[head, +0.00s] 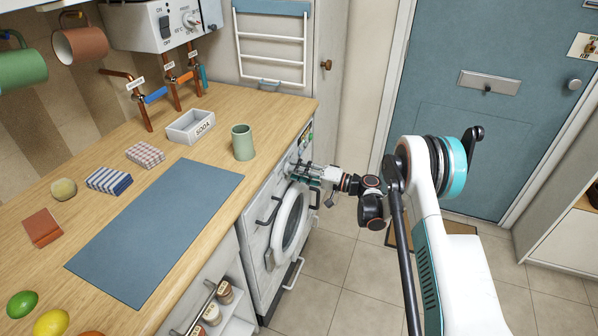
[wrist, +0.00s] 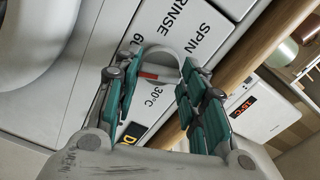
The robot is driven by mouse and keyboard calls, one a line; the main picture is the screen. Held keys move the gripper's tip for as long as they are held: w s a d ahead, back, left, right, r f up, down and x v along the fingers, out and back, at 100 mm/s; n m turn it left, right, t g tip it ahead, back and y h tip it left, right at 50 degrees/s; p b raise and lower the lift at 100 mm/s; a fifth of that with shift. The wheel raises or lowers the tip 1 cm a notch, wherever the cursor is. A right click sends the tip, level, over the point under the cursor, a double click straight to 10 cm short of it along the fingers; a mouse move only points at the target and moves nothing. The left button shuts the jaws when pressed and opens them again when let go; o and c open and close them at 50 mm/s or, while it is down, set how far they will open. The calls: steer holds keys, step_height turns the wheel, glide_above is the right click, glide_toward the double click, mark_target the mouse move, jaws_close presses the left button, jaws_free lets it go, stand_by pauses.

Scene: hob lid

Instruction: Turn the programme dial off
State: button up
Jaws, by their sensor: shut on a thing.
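The washing machine (head: 264,236) stands under the worktop, its front panel facing right. In the wrist view the programme dial (wrist: 165,62) is a round pale grey knob with a red mark on it. Printed labels around it read SPIN, RINSE, 60 and 30°C, and a yellow-lettered label is partly hidden. The red mark lies close to the 30°C label. My gripper (head: 298,172) is at the upper front of the machine, its teal-padded fingers (wrist: 160,72) shut on the dial from both sides. In the head view my gripper hides the dial.
The round door (head: 289,222) of the machine is just below my gripper. The worktop (head: 270,103) edge runs close above, with a green cup (head: 243,142) near it. Tiled floor (head: 363,290) is free in front.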

steer(key=shift+n, duration=15.2)
steer(key=o, duration=1.1)
steer(key=shift+c, duration=0.2)
steer(key=shift+d, duration=0.1)
